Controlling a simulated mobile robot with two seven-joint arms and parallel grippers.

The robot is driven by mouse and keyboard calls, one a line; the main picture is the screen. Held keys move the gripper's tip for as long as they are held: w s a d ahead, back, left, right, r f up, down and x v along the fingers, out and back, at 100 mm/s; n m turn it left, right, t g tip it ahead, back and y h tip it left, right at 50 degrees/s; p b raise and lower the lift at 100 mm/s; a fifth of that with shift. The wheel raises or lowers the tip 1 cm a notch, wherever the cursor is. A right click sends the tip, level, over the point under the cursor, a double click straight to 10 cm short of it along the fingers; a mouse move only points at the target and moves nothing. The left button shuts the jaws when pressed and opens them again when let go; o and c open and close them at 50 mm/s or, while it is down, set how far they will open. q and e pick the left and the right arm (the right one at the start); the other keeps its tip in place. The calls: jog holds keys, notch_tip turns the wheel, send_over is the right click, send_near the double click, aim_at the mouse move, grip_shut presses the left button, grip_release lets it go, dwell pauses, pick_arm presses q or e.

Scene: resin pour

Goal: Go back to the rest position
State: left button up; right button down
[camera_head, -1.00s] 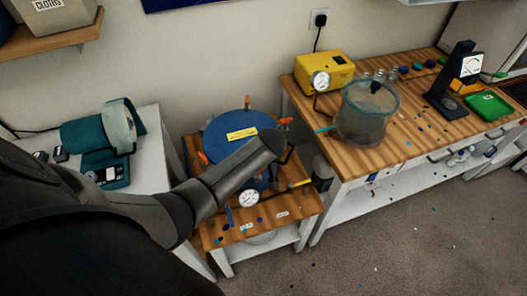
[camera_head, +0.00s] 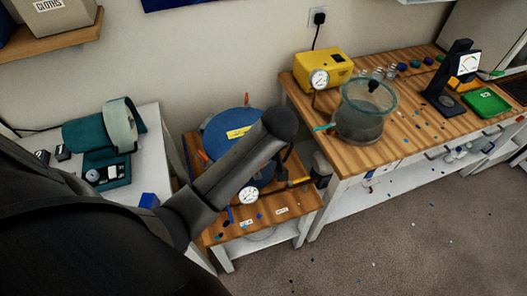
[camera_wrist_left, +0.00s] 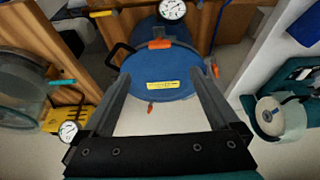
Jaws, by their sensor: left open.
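My left arm comes in from the left in the head view and reaches over the small wooden stand (camera_head: 285,225). The left gripper is hidden there behind the arm. In the left wrist view my left gripper (camera_wrist_left: 161,76) is open and nothing is between its fingers. Beyond the fingers is a round blue lid (camera_wrist_left: 160,85) with a yellow label and orange clamps. The blue lid also shows in the head view (camera_head: 222,128), partly covered by my arm. A dial gauge (camera_head: 248,195) is at the front of the lidded vessel. My right gripper is not in view.
A white table (camera_head: 155,150) at left bears a teal device (camera_head: 88,135) and a blue block (camera_head: 149,200). The right bench (camera_head: 370,155) bears a yellow pump (camera_head: 322,70), a clear chamber (camera_head: 360,115), a dark stand (camera_head: 452,85) and a green tray (camera_head: 487,102).

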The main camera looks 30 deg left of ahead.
pick_arm(q)
jog(key=shift+f, duration=0.1)
dwell(0.3)
jog(key=s+d+f+m+h+b, duration=0.15)
jog(key=s+f+b, duration=0.35)
jog(key=f, duration=0.7)
jog(key=s+f+m+g+b, duration=0.1)
jog(key=s+f+m+b, duration=0.25)
jog(key=f, duration=0.85)
jog(key=s+f+m+h+b, duration=0.15)
jog(key=s+f+b, duration=0.35)
jog(key=f, duration=0.7)
jog(key=s+d+f+m+b, duration=0.2)
jog(key=s+f+m+b, duration=0.4)
jog(key=s+f, duration=1.4)
jog(key=s+b, duration=0.3)
jog(key=b, duration=0.1)
jog(key=shift+s+d+g, duration=0.15)
jog(key=shift+s+g, duration=0.05)
jog(key=shift+g, duration=0.2)
jog(key=shift+c, duration=0.3)
